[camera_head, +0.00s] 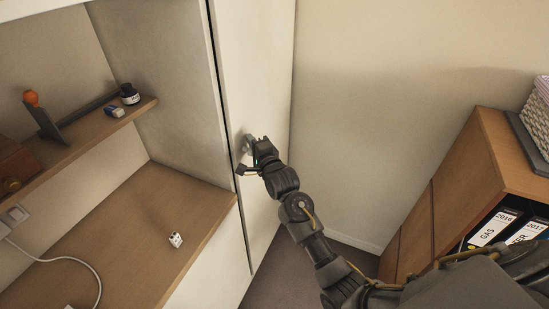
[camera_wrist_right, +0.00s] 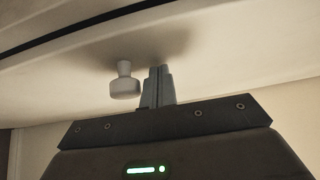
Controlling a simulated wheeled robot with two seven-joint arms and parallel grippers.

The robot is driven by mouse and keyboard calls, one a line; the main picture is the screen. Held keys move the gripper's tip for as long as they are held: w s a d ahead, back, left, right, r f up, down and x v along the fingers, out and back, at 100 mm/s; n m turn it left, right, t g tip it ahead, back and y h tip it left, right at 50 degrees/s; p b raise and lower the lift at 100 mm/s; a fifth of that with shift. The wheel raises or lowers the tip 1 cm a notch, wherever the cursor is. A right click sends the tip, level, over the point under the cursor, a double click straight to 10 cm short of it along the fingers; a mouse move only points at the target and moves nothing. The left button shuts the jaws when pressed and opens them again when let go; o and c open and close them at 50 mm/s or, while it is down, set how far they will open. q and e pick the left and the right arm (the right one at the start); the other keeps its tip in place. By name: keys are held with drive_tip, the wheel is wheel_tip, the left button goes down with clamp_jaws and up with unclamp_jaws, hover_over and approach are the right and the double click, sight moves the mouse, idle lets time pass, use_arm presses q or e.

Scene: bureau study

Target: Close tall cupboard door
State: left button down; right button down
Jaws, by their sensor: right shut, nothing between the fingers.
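The tall cupboard door (camera_head: 258,60) is a pale, flat panel in the middle of the head view. A narrow dark gap runs down its left edge; I cannot tell whether it is fully shut. A grey round knob (camera_head: 247,143) sticks out of it and also shows in the right wrist view (camera_wrist_right: 125,82). My right gripper (camera_head: 257,150) is shut and empty. In the right wrist view its fingertips (camera_wrist_right: 159,70) are at the door surface, beside the knob and not around it; contact is unclear. My left gripper is not in view.
Left of the door is an open bureau with a wooden shelf (camera_head: 85,125) and a wooden worktop (camera_head: 130,225) bearing a white die (camera_head: 176,240). A wooden cabinet (camera_head: 445,190) with binders (camera_head: 493,229) stands at the right. Bare wall and floor lie between.

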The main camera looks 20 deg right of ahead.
drive_tip(key=s+d+b, duration=0.2)
drive_tip(key=s, duration=1)
drive_tip(key=shift+s+f+b, duration=0.15)
drive_tip(key=shift+s+b, duration=0.2)
drive_tip(key=shift+b, duration=0.05)
drive_tip(key=shift+w, duration=0.1)
